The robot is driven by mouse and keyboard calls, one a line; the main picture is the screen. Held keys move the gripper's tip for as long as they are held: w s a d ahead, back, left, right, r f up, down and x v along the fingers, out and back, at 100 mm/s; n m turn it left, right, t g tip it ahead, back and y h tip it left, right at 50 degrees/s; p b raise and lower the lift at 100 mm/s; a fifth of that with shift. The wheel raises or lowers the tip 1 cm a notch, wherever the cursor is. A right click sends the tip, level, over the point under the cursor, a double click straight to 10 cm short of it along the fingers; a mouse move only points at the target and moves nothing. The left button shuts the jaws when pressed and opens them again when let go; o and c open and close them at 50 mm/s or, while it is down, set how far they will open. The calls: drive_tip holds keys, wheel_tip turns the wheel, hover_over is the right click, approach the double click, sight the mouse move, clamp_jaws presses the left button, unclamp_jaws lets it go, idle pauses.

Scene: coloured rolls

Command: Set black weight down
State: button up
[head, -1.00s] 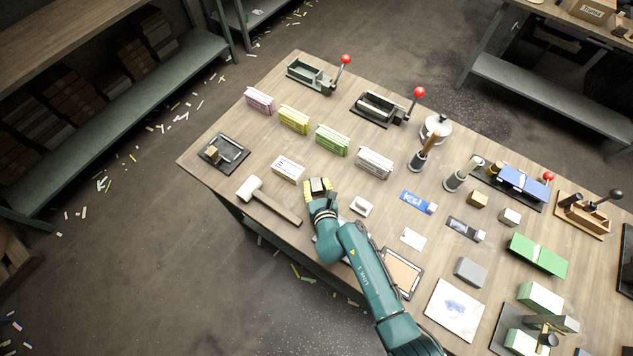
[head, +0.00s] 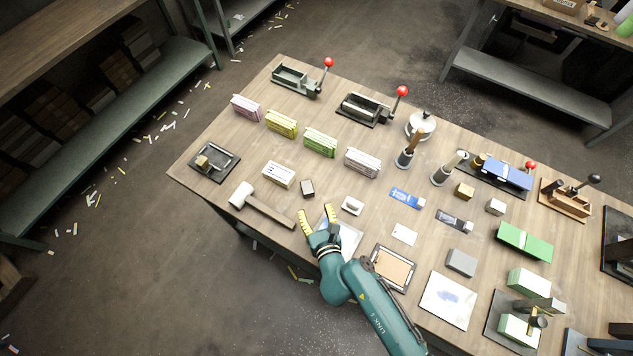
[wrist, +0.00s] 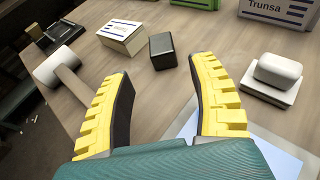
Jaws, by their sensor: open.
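The black weight (head: 307,188) is a small dark block standing on the wooden table, to the right of the white box with dark stripes (head: 279,175). In the wrist view the black weight (wrist: 162,51) stands just beyond my fingertips, apart from them, with the white box (wrist: 126,38) to its left. My gripper (head: 318,219) has its yellow, black-padded fingers spread wide with nothing between them. It also shows in the wrist view (wrist: 160,80), nearer to the camera than the weight.
A mallet (head: 262,206) lies left of my gripper, and a white block on a base (head: 352,205) sits to the right. A pale sheet (head: 350,238) lies partly under my gripper. Coloured bundles (head: 320,142) stand in a row behind.

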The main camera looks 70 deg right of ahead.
drive_tip(key=shift+s+a+r, duration=0.25)
drive_tip(key=shift+s+a, duration=0.1)
drive_tip(key=shift+a, duration=0.25)
drive_tip(key=w+a+r+n+t, duration=0.1)
drive_tip(key=w+r+n+t, duration=0.5)
drive_tip(key=r, duration=0.5)
drive_tip(key=w+a+r+n+t, duration=0.1)
drive_tip(key=w+r+n+t, duration=0.4)
drive_tip(key=w+r, duration=0.4)
drive_tip(key=w+a+r+n+t+y, duration=0.25)
drive_tip(key=a+r+n+y, duration=0.2)
drive_tip(key=r+n, duration=0.35)
drive_tip(key=w+a+r+n+t+y, duration=0.25)
drive_tip(key=a+r+n+y, duration=0.2)
drive_tip(key=r+n, duration=0.35)
drive_tip(key=w+a+r+n+y, duration=0.1)
drive_tip(key=a+r+n+y, duration=0.6)
drive_tip(key=a+r+n, duration=0.6)
drive_tip(key=s+d+r+n+g+h, duration=0.1)
drive_tip(key=s+r+n+h, duration=0.3)
drive_tip(key=r+n, duration=0.3)
drive_tip(key=shift+s+d+r+n, duration=0.3)
drive_tip(key=shift+s+d, duration=0.1)
drive_tip(key=shift+s, duration=0.4)
